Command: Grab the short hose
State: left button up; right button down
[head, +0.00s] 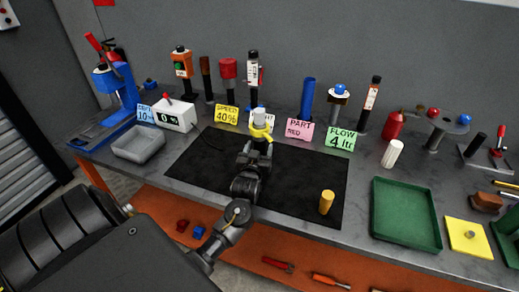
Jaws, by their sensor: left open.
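I cannot tell for sure which object is the short hose. A short yellow cylinder (327,202) stands upright on the black mat (300,190), near its front right. A white cylinder (392,153) stands on the bench right of the mat. A blue tube (307,97) stands at the back. My left gripper (258,143) is open over the back middle of the mat, left of and behind the yellow cylinder. A pale piece with a yellow band (260,128) shows right at its tip; whether they touch is unclear. My right gripper is not in view.
A green tray (405,216) and a yellow plate (468,237) lie on the right of the grey bench. A grey bin (138,143) and a blue press (122,88) are at the left. Tall tools and note cards line the back. The mat's left half looks clear.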

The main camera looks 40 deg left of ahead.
pick_arm(q)
jog(key=x, duration=0.3)
jog(key=shift+w+a+f, duration=0.1)
jog(key=shift+w+a, duration=0.05)
grip_shut()
dwell(0.3)
